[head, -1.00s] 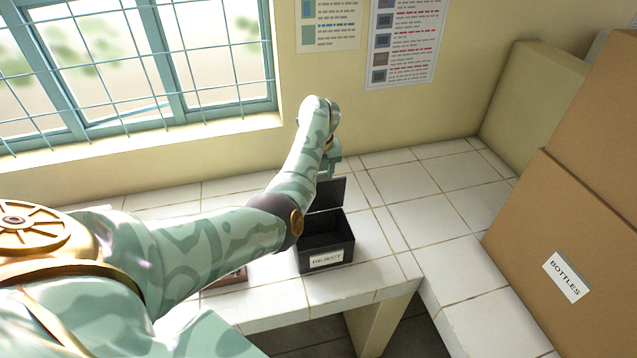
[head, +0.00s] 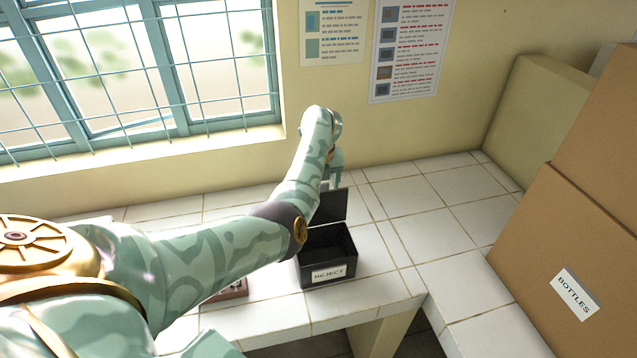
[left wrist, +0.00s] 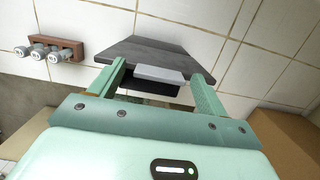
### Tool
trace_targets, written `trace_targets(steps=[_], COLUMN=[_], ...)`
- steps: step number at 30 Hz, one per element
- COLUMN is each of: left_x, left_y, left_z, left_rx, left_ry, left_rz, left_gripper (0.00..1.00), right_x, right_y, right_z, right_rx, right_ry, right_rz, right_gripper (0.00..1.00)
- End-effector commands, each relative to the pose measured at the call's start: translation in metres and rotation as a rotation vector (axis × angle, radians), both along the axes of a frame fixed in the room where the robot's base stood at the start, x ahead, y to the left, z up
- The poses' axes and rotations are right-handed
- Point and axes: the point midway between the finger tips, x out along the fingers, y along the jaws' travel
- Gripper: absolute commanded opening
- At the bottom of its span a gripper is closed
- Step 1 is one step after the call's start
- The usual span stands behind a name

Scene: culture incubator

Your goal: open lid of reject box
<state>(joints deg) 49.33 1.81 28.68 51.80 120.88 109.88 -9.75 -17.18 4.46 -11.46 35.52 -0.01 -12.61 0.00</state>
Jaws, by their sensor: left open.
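The black reject box (head: 328,270), with a white REJECT label on its front, stands on the white tiled counter. Its dark lid (head: 331,206) stands raised at the back, and the inside shows open and dark. My left gripper (head: 336,172) is above and behind the lid, partly hidden by my own arm. In the left wrist view my left gripper (left wrist: 158,72) is open, with one finger on each side of a light grey block (left wrist: 160,75) at the dark lid (left wrist: 150,52). I cannot tell whether the fingers touch it. My right gripper is out of view.
A small brown wooden rack (head: 232,290) sits left of the box, partly behind my arm; the left wrist view shows it holding vials (left wrist: 38,52). Large cardboard boxes (head: 540,240), one labelled BOTTLES, stand at the right. The tiles right of the box are clear.

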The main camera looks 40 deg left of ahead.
Motion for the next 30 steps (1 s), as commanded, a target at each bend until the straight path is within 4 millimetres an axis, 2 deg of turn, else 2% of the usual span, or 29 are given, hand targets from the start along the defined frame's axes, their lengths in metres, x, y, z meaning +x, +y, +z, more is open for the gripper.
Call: trace_targets(steps=[4,7,15,21,25,30], left_x=[0.0,-0.001,-0.006,-0.01,-0.012,-0.013], left_y=[-0.001,-0.003,-0.01,-0.014,-0.016,-0.016], left_z=[0.007,0.023,0.097,0.141,0.156,0.162], left_rx=[-0.001,-0.001,-0.001,0.0,-0.001,0.0], left_ry=[0.0,-0.002,-0.004,-0.003,-0.001,0.0], left_rz=[0.001,0.001,0.0,0.002,0.0,0.0], left_gripper=[0.76,0.76,0.76,0.76,0.76,0.76], right_x=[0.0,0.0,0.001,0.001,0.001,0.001], right_y=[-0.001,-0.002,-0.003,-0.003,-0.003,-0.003], right_z=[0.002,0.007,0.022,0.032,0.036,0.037], right_rx=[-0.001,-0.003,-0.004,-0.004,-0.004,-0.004], right_ry=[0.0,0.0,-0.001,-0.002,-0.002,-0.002], right_rz=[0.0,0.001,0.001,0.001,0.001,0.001], right_gripper=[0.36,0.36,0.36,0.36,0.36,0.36])
